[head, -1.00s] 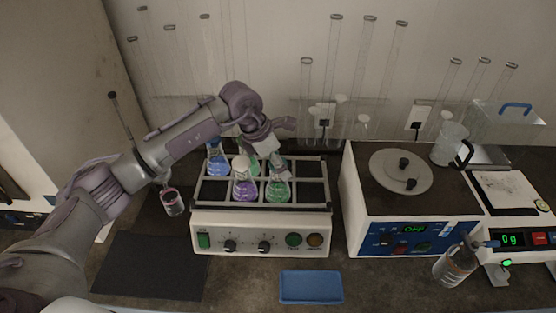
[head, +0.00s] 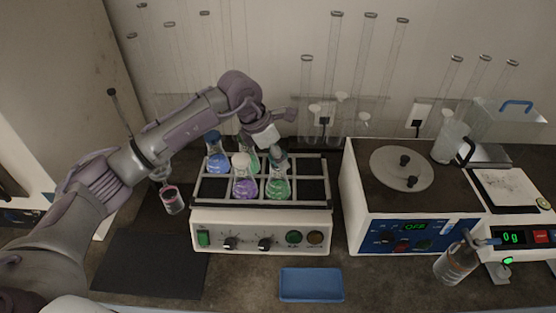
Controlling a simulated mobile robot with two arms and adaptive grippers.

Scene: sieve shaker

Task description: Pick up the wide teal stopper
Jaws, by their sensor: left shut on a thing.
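My left gripper (head: 274,145) reaches down over the flask rack, just above the front right flask with green liquid (head: 279,185). It is shut on a small grey-teal piece (head: 279,156), which looks like the wide teal stopper, at the top of that flask. The fingers and the dim light partly hide it, and I cannot tell whether it is clear of the flask neck. A flask with purple liquid and a pale stopper (head: 241,160) stands to its left. A flask with blue liquid and a blue stopper (head: 212,137) stands at the back left. My right gripper is not in view.
The flasks stand in the rack of a shaker (head: 262,228). Another green flask is partly behind my gripper. A blue tray (head: 311,285) and a dark mat (head: 150,265) lie in front. A blue-fronted machine (head: 415,238) and a spray bottle (head: 456,263) are at the right.

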